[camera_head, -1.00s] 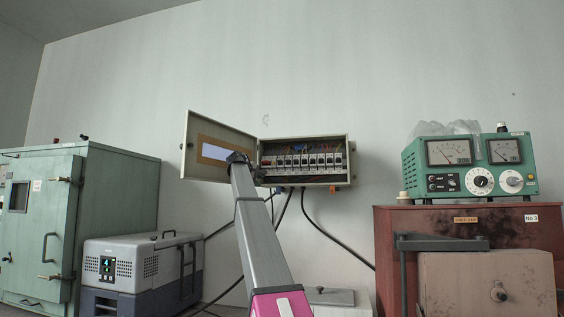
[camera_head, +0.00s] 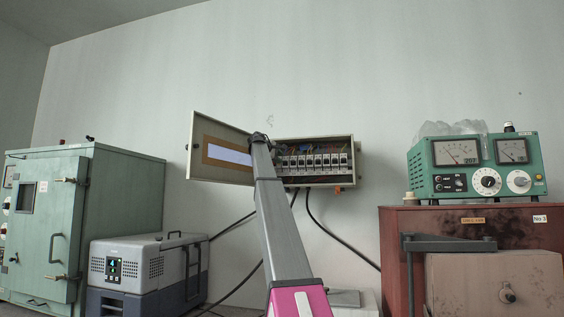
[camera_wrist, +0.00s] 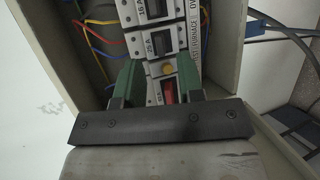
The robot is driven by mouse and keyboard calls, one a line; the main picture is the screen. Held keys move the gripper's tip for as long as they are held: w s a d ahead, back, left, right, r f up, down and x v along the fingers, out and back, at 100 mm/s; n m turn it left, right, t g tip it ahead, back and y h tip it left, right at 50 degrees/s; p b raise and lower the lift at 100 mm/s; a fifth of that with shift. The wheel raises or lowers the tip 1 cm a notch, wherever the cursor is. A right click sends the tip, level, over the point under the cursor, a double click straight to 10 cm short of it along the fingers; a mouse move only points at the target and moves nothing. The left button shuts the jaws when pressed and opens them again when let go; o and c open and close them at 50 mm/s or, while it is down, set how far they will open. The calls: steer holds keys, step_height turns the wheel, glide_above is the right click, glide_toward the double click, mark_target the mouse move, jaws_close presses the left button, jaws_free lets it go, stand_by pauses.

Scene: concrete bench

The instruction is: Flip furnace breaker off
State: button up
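The breaker box (camera_head: 315,139) hangs open on the wall in the head view, with a row of breakers (camera_head: 318,162). In the wrist view, the row runs up the picture, and a label strip (camera_wrist: 195,40) beside it seems to include "FURNACE". The nearest breaker (camera_wrist: 153,88) has a red lever (camera_wrist: 168,93) and a yellow button (camera_wrist: 168,69) just above it. My gripper (camera_wrist: 160,72) has its green fingers apart, one on each side of that breaker. Contact cannot be told. In the head view, my gripper (camera_head: 262,139) covers the row's left end.
The open box door (camera_head: 196,150) stands just left of my gripper. Coloured wires (camera_wrist: 97,40) run beside the breakers. A green meter unit (camera_head: 472,165) stands on a red-brown cabinet (camera_head: 395,225) at right. A grey cooler (camera_head: 130,262) and green oven (camera_head: 110,200) stand at left.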

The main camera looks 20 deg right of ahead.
mark_target(287, 164)
steer(key=x, duration=0.3)
jaws_close()
steer(key=shift+f, duration=0.15)
steer(key=shift+s+f+m+t+h, duration=0.1)
steer(key=shift+f+m+t+h, duration=0.15)
steer(key=shift+f+t+h, duration=0.25)
steer(key=shift+s+f+m+t+h, duration=0.1)
steer(key=shift+f+m+t+h, duration=0.25)
steer(key=shift+h, duration=0.35)
steer(key=shift+w+f+m+t+h, duration=0.1)
steer(key=shift+f+m+t+h, duration=0.1)
steer(key=shift+m+t+h, duration=0.35)
steer(key=shift+w+f+m+t+h, duration=0.1)
steer(key=shift+f+t+h, duration=0.1)
steer(key=shift+h, duration=0.5)
steer(key=shift+w+f+m+t+h, duration=0.1)
steer(key=shift+f+m+t+h, duration=0.25)
steer(key=shift+h, duration=0.3)
steer(key=shift+r, duration=0.1)
